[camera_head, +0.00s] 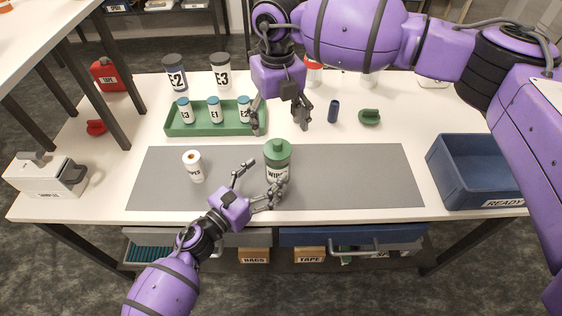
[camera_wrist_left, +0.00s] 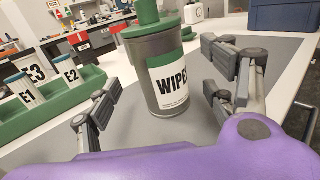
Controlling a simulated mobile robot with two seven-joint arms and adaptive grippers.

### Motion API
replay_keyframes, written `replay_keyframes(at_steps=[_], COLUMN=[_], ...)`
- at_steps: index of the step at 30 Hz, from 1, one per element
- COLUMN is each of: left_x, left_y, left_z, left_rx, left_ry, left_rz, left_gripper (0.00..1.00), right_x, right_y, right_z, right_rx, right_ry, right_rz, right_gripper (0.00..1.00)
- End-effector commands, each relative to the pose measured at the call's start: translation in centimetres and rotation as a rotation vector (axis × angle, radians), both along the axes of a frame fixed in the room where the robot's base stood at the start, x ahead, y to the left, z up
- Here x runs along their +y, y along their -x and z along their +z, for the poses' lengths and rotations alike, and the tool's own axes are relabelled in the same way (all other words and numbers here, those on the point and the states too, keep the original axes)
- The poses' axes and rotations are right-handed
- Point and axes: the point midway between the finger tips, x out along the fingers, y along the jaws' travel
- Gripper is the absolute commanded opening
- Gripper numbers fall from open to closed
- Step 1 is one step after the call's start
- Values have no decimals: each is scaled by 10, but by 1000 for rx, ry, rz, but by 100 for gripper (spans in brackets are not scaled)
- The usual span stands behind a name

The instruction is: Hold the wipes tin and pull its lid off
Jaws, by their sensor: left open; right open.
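The wipes tin (camera_head: 277,171) stands upright on the grey mat (camera_head: 340,175). It is a grey cylinder with a white label and a green lid (camera_head: 277,149) with a raised knob, seated on top. In the left wrist view the tin (camera_wrist_left: 155,90) stands ahead, between the spread fingers. My left gripper (camera_head: 258,184) is open, low in front of the tin, with one finger to each side. My right gripper (camera_head: 281,117) is open and empty, above and behind the tin, pointing down. In the head view the left gripper's right finger overlaps the tin's lower front; contact cannot be told.
A white wipes roll (camera_head: 193,166) stands left on the mat. Behind are a green tray (camera_head: 185,130) with several vials, a dark blue cylinder (camera_head: 334,111) and a green object (camera_head: 369,117). A blue bin (camera_head: 460,180) stands right. The mat's right part is clear.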

Motion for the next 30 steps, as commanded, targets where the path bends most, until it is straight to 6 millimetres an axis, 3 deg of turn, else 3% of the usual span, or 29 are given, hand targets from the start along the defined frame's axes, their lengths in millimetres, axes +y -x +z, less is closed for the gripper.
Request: replay_keyframes(at_steps=[12, 23, 30], left_x=[-36, -40, -40], left_y=[-45, -49, -49], left_z=[0, 0, 0], left_rx=[1, 1, 1], left_ry=[2, 2, 2], left_rz=[0, 1, 1], left_gripper=[76, 76, 47], right_x=[1, 1, 1], right_y=[1, 1, 1], right_z=[0, 0, 0], right_rx=[1, 2, 2], right_ry=[-3, -4, -4], right_rz=[2, 2, 2], right_gripper=[73, 73, 73])
